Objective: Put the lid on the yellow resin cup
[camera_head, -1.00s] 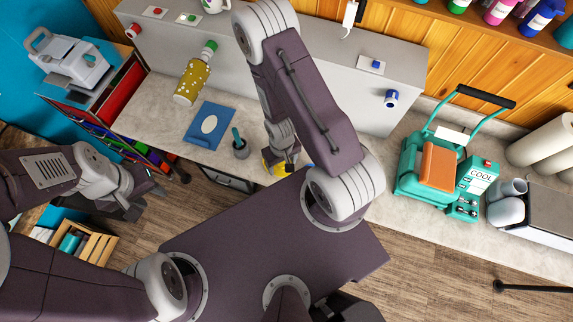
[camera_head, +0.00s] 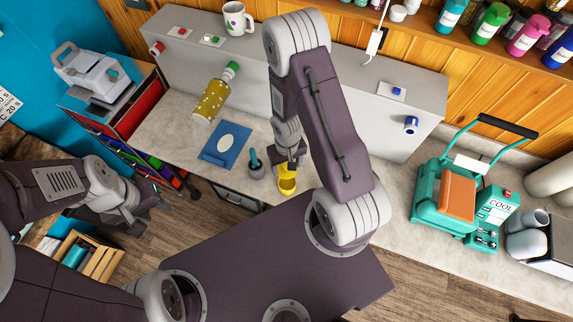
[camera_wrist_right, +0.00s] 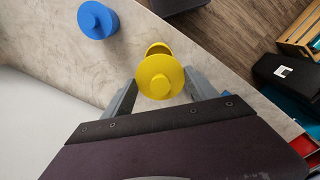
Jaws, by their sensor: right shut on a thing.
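The yellow resin cup (camera_head: 288,187) stands on the counter near its front edge, and its open mouth shows in the head view. My right gripper (camera_head: 291,163) is just behind and above it. In the right wrist view, the yellow lid (camera_wrist_right: 160,77), a disc with a raised knob, sits between the fingers of my right gripper (camera_wrist_right: 160,88), which is shut on it. The yellow cup (camera_wrist_right: 158,47) shows partly behind the lid, mostly hidden. My left gripper (camera_head: 140,212) hangs over the floor at the left, away from the counter; its finger gap is unclear.
A teal machine (camera_head: 460,205) stands right. A grey raised ledge (camera_head: 200,50) runs behind.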

